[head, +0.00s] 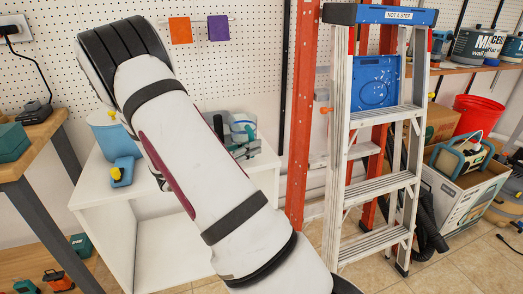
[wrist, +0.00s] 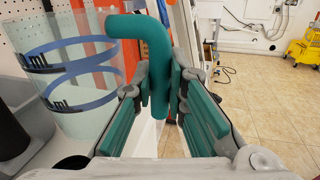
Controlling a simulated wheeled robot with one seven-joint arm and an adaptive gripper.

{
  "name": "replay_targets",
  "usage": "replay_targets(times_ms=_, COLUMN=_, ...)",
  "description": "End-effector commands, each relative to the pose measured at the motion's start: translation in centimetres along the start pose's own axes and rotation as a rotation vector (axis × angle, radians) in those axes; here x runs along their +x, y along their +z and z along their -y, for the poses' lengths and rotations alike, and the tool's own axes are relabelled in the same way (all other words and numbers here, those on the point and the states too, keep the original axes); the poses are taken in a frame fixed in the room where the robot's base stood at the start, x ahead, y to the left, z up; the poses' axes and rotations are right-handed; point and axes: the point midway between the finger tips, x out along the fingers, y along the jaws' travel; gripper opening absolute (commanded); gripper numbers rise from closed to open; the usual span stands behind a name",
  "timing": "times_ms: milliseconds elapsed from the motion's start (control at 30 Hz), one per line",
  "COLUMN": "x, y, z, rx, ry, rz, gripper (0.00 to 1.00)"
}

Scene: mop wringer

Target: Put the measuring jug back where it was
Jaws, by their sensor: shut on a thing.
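The measuring jug (wrist: 92,62) is clear with blue bands and "ml" markings, and fills the left of the wrist view. Its teal handle (wrist: 152,50) runs down between the fingers of my gripper (wrist: 161,85), which is shut on it. In the head view the jug (head: 243,127) shows beyond my forearm, over the right part of the white cabinet top (head: 262,160). My arm hides much of the gripper there. I cannot tell whether the jug's base touches the cabinet top.
A stepladder (head: 375,130) stands to the right. A workbench (head: 20,165) is at the left. A yellow mop bucket (wrist: 300,50) is on the far floor.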

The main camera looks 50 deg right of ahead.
Motion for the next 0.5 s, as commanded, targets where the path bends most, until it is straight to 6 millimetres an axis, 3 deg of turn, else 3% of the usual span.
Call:
replay_targets(times_ms=233, x=5.2, y=-0.8, z=-2.5, rx=0.001, ry=-0.003, rz=0.001, gripper=0.00)
replay_targets(times_ms=500, x=7.1, y=-1.1, z=-3.7, rx=0.000, ry=0.001, rz=0.001, gripper=0.00)
